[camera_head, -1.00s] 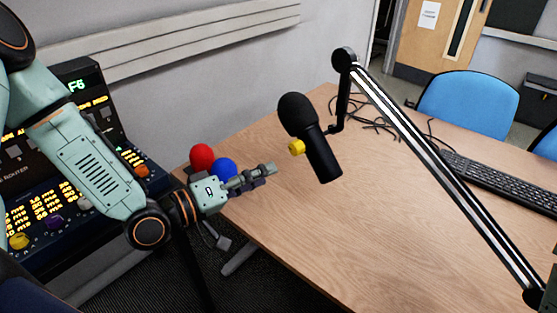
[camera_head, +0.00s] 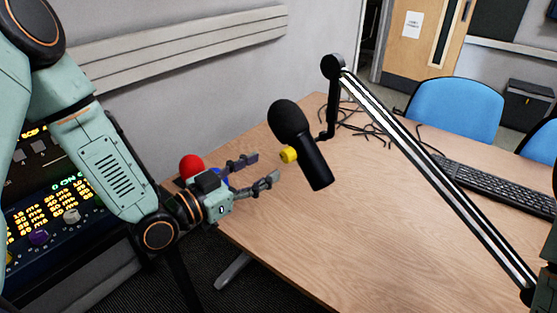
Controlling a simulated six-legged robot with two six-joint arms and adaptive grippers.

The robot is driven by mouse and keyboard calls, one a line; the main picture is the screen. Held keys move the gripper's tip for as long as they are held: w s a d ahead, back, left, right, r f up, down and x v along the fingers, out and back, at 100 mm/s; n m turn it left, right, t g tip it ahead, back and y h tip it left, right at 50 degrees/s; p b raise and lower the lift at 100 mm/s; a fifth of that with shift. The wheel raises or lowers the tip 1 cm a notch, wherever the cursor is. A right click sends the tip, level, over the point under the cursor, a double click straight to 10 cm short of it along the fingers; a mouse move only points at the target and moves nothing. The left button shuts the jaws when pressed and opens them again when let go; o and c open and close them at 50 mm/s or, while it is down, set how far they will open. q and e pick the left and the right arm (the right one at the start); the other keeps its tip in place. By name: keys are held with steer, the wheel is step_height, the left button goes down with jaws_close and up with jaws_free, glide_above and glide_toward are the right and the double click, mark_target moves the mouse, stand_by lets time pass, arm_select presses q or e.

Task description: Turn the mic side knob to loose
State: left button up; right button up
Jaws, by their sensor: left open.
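The black microphone (camera_head: 303,147) hangs tilted from its boom arm (camera_head: 435,180) above the wooden table. The yellow side knob (camera_head: 289,155) sticks out from the left of the microphone's body. My left gripper (camera_head: 264,169) comes in from the left. Its two fingers are spread apart and point toward the knob. The fingertips are a short way to the left of the knob, and nothing shows between them. I cannot tell the gap in depth. My right gripper is not in view.
A red ball (camera_head: 191,166) and a mostly hidden blue ball are behind my left gripper. A control panel (camera_head: 45,205) with knobs stands at the left. Loose black cables (camera_head: 365,125) and a keyboard (camera_head: 490,184) lie on the table (camera_head: 330,250). Blue chairs (camera_head: 455,108) stand behind it.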

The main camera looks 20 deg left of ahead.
mark_target(284, 156)
arm_select(q)
steer(key=shift+b+x, duration=0.35)
steer(key=shift+x, duration=2.65)
jaws_close()
steer(key=shift+n, duration=0.6)
jaws_free()
steer(key=shift+s, duration=0.1)
